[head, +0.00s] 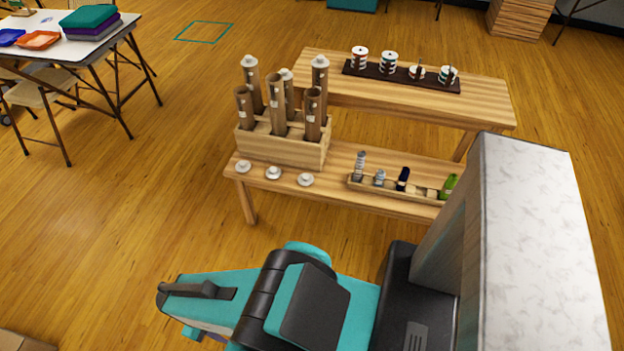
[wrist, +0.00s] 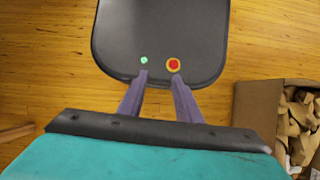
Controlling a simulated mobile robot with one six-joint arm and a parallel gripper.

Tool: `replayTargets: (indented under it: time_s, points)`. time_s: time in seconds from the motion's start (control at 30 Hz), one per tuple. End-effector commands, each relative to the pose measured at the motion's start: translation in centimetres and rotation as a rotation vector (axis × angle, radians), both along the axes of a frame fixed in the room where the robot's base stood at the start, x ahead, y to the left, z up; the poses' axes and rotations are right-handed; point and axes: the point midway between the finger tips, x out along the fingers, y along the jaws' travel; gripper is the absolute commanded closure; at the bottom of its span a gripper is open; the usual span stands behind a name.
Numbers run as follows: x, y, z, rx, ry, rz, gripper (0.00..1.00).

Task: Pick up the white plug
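Three white plugs lie in a row on the front left of the low wooden bench: a left one (head: 243,166), a middle one (head: 273,172) and a right one (head: 306,180). Each is a round disc with a small raised knob. Behind them a wooden box (head: 262,148) holds several upright brown cardboard tubes (head: 278,110); the back ones have white tops. My gripper (wrist: 161,76) shows two purple fingers, apart and with nothing between them. It is over the floor area near my base, away from the bench. In the head view my arm mostly hides it.
A wooden tray (head: 368,187) with bottles and a green item stands right of the plugs. A higher bench (head: 490,100) behind holds spools on a dark strip. A grey-white block (head: 535,220) stands at the right. A cardboard box (wrist: 262,105) holds brown scraps. Floor left of the bench is clear.

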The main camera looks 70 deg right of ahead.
Motion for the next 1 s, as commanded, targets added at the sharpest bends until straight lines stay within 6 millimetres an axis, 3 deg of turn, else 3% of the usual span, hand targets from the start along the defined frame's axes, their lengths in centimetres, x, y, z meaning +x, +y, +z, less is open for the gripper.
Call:
replayTargets:
  time_s: [0.17,0.4,0.57,0.77,1.0]
  points:
    - [0.0,0.0,0.0,0.000,0.000,0.000,0.67]
    - [1.0,-0.6,-0.3,0.006,-0.009,0.004,0.27]
    - [3.3,-1.4,-0.9,0.021,-0.028,0.023,0.25]
    - [7.6,-5.9,-1.4,0.044,-0.067,0.058,0.25]
    - [12.0,-13.2,-1.2,0.060,-0.109,0.108,0.25]
